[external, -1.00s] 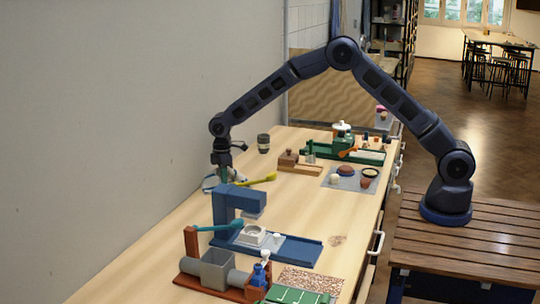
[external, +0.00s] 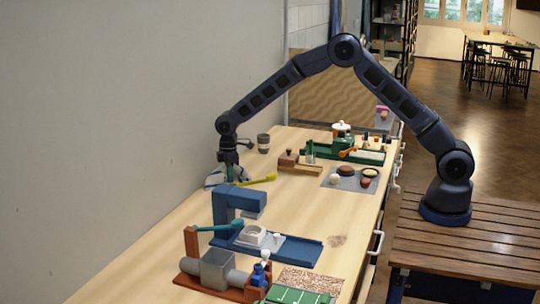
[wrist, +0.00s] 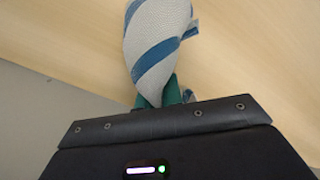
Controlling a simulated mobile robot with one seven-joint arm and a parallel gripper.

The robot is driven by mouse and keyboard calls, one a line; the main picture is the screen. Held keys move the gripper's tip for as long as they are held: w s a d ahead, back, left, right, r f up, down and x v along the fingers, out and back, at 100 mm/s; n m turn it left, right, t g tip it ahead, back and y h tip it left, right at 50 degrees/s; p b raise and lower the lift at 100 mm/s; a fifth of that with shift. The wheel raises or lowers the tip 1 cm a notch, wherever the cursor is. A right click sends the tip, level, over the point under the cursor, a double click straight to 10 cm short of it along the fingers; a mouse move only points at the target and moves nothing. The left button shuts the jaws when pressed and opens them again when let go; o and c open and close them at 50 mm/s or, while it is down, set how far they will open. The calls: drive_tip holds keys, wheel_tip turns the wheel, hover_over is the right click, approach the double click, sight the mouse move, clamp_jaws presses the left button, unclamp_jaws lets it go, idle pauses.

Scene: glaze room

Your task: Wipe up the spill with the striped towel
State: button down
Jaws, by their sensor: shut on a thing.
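The striped towel, pale grey with blue bands, is bunched beneath my gripper (external: 230,178) near the wall in the external view (external: 213,180). In the wrist view the towel (wrist: 158,40) hangs out from between my teal fingers (wrist: 172,93), which are shut on it. Pale wood shows behind the towel. Whether its lower end touches the table cannot be told. A small brownish patch (external: 337,240), which looks like the spill, lies on the bare wood near the table's right edge, well apart from the towel.
A blue press (external: 238,204) stands between the towel and the patch. A yellow-headed tool (external: 262,180) lies beside my gripper, with a dark cup (external: 263,143) farther back. A grey mat (external: 345,183) holds small bowls. A speckled mat (external: 312,281) is in front. Bare wood lies mid-table.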

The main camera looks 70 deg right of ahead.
sight(270, 189)
drive_tip(key=s, duration=0.4)
drive_tip(key=shift+s+f, duration=0.15)
drive_tip(key=shift+s, duration=6.2)
wheel_tip(270, 189, up, 11)
